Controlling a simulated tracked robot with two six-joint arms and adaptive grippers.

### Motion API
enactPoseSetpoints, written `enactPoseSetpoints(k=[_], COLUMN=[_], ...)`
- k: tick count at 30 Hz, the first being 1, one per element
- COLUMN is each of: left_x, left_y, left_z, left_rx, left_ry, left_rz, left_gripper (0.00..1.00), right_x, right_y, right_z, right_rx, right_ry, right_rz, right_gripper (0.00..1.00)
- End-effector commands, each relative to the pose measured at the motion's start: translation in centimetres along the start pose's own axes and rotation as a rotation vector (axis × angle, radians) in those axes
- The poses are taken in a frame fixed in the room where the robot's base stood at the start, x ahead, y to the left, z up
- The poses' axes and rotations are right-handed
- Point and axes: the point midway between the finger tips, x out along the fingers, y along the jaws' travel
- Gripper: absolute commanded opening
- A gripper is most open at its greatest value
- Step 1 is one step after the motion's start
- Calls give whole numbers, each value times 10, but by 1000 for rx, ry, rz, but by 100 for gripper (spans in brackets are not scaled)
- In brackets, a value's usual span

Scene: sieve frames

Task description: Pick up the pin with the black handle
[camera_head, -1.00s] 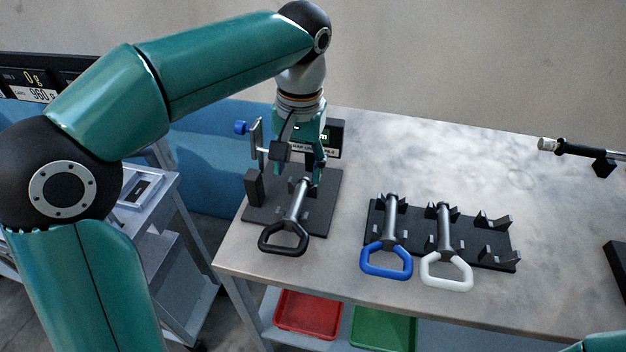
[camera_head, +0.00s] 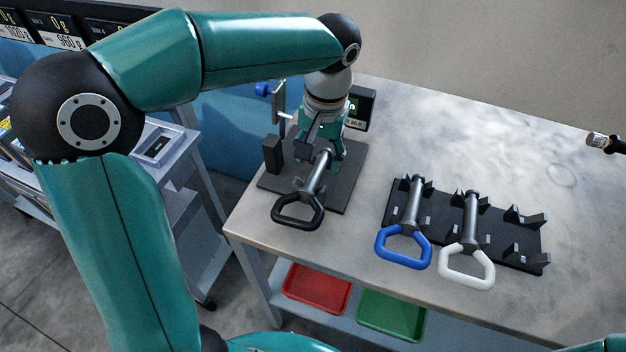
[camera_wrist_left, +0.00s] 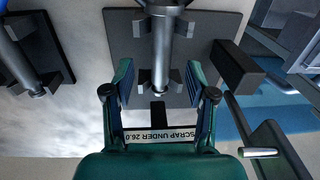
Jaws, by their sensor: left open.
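The pin with the black handle (camera_head: 297,211) lies on a dark base plate (camera_head: 350,185) at the table's left end, its grey shaft pointing back under my left gripper. My left gripper (camera_head: 322,158) is open, just above the back part of the shaft. In the left wrist view the open fingers (camera_wrist_left: 160,82) stand on either side of the shaft's line, with the grey shaft (camera_wrist_left: 163,45) between and beyond them, resting in dark cradles. The black handle is outside the wrist view.
A dark rack (camera_head: 512,240) to the right holds a blue-handled pin (camera_head: 403,247) and a white-handled pin (camera_head: 466,266). A post with a blue knob (camera_head: 263,89) and a dark block (camera_head: 273,154) stand close left of the gripper. Red (camera_head: 318,287) and green (camera_head: 391,314) trays sit below.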

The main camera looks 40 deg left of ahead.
Motion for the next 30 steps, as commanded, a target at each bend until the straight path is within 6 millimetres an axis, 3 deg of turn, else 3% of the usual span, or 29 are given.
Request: enactPoseSetpoints(k=[5,13,22,23,30], left_x=[12,48,54,54,54], left_y=[-1,-3,-3,-3,-2], left_z=[1,4,3,3,3], left_rx=[0,-1,-1,-1,-1], left_ry=[-2,-3,1,1,0], left_rz=[-1,-1,0,0,0], left_gripper=[57,57,57,55,15], right_x=[0,0,0,0,0], right_y=[0,0,0,0,0], right_z=[0,0,0,0,0], right_rx=[0,0,0,0,0], right_ry=[0,0,0,0,0], right_rz=[0,0,0,0,0], right_gripper=[0,0,0,0,0])
